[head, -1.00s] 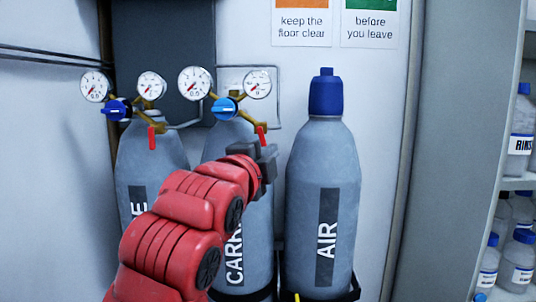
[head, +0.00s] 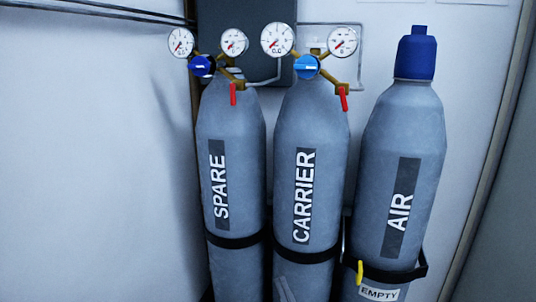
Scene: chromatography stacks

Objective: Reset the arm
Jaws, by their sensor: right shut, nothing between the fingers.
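The tips of my right gripper (head: 284,289) show small and grey at the bottom edge, in front of the lower CARRIER cylinder (head: 328,215). They are shut and empty; the rest of that arm is out of view. My left gripper is not in view. The CARRIER cylinder stands in the middle, with a blue regulator knob (head: 307,67), two gauges and a red lever (head: 343,99) pointing down.
The SPARE cylinder (head: 239,170) stands at left with its own regulator and red lever (head: 233,94). The capped AIR cylinder (head: 434,140) at right bears an EMPTY tag (head: 379,293). Black straps hold the cylinders. The wall at left is bare.

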